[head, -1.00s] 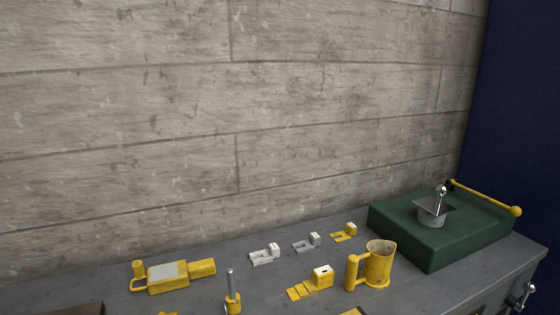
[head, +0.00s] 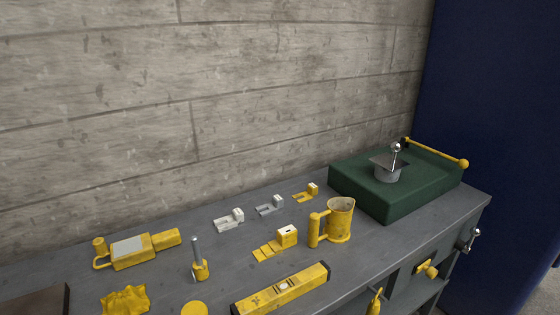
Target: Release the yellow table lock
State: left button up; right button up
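Which yellow part is the table lock I cannot tell for sure. A yellow lever with a round ball end (head: 463,162) runs along the back right of the green box (head: 375,194) on the grey workbench. A yellow handle-like fitting (head: 427,269) sits on the bench front at the lower right. Another yellow part (head: 375,302) hangs below the bench front edge, cut by the bottom of the view. Neither of my grippers shows in the head view.
A silver handle (head: 471,240) is on the right end. A wall stands behind; a dark blue panel (head: 490,100) is at right.

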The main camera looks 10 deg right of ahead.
aim_at(432, 272)
jog(key=z, duration=1.35)
